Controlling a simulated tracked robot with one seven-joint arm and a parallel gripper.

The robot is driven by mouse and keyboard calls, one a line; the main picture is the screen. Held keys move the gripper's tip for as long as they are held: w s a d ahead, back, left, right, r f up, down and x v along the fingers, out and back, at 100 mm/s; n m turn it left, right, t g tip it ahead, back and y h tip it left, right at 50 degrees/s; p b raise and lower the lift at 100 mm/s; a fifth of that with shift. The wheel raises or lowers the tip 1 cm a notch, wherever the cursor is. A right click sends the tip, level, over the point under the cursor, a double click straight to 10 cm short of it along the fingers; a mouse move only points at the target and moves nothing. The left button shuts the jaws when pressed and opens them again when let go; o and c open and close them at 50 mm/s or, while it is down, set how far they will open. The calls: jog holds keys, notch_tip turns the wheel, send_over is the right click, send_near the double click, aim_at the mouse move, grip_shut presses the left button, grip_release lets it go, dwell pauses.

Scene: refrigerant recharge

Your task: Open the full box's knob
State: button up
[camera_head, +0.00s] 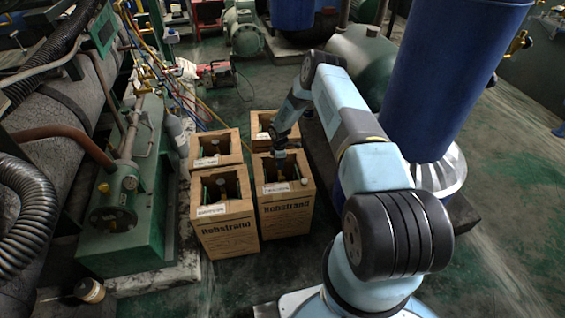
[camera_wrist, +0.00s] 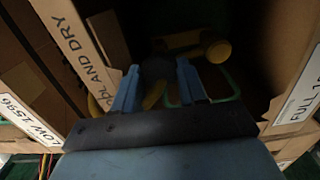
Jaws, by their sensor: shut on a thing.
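The full box (camera_head: 285,216) is the front right of the brown cardboard boxes in the head view. In the wrist view its rim carries a white label (camera_wrist: 300,98) that reads "FULL". My gripper (camera_head: 281,158) reaches down into its open top. In the wrist view my gripper's two blue fingers (camera_wrist: 158,76) are shut on a dark round knob (camera_wrist: 157,67) inside the box. A yellow valve part (camera_wrist: 214,50) with a round end lies just beyond the fingers. The box interior is dark, and the knob's lower part is hidden.
Another box (camera_head: 229,232) stands close on the left, with two more boxes behind. A "LOW" label (camera_wrist: 28,117) shows on the neighbouring box in the wrist view. A large blue tank (camera_head: 440,85) stands right of my arm. Green machinery (camera_head: 130,225) lines the left.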

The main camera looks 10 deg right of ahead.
jog(key=shift+s+d+f, duration=0.15)
jog(key=shift+s+d, duration=0.05)
jog(key=o, duration=0.7)
jog(key=shift+o, duration=0.4)
jog(key=shift+w, duration=0.1)
jog(key=shift+w+a+r, duration=0.1)
jog(key=shift+r, duration=0.1)
notch_tip(320, 180, up, 13)
jog(key=shift+r, duration=0.15)
